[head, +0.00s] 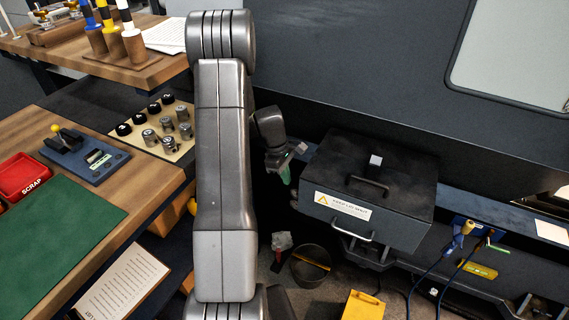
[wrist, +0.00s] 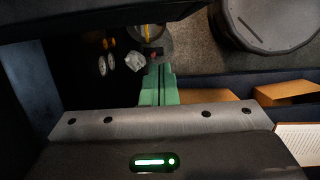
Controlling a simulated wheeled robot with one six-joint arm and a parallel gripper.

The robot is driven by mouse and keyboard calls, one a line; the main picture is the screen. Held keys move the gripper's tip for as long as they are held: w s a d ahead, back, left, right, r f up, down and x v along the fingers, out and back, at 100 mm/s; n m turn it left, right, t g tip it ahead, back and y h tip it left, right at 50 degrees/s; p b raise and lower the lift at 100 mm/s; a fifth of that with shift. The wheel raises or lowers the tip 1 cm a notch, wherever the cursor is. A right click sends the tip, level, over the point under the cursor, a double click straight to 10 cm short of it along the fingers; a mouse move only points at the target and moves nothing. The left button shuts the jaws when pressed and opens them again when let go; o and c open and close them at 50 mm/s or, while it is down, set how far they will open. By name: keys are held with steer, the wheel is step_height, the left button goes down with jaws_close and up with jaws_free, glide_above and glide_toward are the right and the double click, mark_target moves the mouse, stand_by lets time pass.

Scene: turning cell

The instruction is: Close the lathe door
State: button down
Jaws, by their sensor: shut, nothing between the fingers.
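A large dark grey machine panel (head: 350,60) with a pale window (head: 515,55) fills the upper right of the head view. It appears to be the lathe's front, with the door there; I cannot tell where the door's edge is or how far open it stands. No door handle is clear to see. My gripper (head: 286,176) hangs in front of the panel's lower left, beside a dark lidded box. Its green fingers are together and empty, also in the wrist view (wrist: 158,75). The fingers appear apart from the panel and the box.
The dark box (head: 400,210), labelled to keep its lid shut, stands right of my gripper. Benches with a green mat (head: 62,225), a red scrap tray (head: 24,177) and a tray of several parts (head: 140,137) stand left. A round bin (head: 310,280) and yellow block (head: 362,306) are low down.

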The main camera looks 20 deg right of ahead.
steer(key=shift+s+d+r, duration=0.15)
steer(key=shift+s+d, duration=1.1)
steer(key=shift+s, duration=0.2)
steer(key=shift+d, duration=0.1)
